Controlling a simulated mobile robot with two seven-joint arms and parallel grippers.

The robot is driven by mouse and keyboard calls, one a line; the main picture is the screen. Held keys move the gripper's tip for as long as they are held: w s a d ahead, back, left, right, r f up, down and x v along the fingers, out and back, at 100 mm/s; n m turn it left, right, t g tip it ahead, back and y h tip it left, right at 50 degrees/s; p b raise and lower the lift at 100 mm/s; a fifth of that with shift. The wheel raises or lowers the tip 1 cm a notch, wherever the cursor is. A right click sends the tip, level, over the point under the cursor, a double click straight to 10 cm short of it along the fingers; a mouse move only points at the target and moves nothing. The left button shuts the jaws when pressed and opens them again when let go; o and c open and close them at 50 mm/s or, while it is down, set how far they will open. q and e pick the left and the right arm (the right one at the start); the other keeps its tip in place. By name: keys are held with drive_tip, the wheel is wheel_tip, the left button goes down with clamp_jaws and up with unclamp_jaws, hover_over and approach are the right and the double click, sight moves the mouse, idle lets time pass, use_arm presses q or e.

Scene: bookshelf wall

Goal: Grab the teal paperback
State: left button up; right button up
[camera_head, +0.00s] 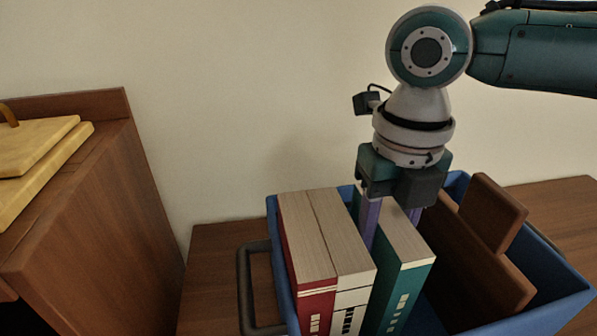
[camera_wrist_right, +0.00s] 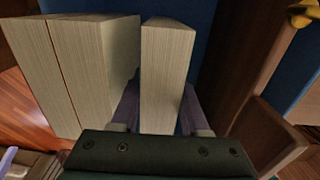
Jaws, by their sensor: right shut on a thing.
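The teal paperback (camera_head: 405,265) stands upright in a blue bin, its spine toward me and its page edges up. My right gripper (camera_head: 391,222) comes from above with its purple fingers on either side of the book's far part. It is shut on the teal paperback. In the right wrist view the book's pale page block (camera_wrist_right: 166,75) sits between the two fingers. The fingertips are partly hidden by the books. My left gripper is in neither view.
A red book (camera_head: 305,270) and a white book (camera_head: 350,275) stand left of the teal one in the blue bin (camera_head: 552,305). Brown wooden pieces (camera_head: 475,255) lean at its right. A black handle (camera_head: 248,290) is on the bin's left side. A wooden cabinet (camera_head: 95,220) stands at the left.

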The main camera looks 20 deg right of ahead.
clamp_jaws()
idle(0.7)
drive_tip(key=shift+r, duration=0.25)
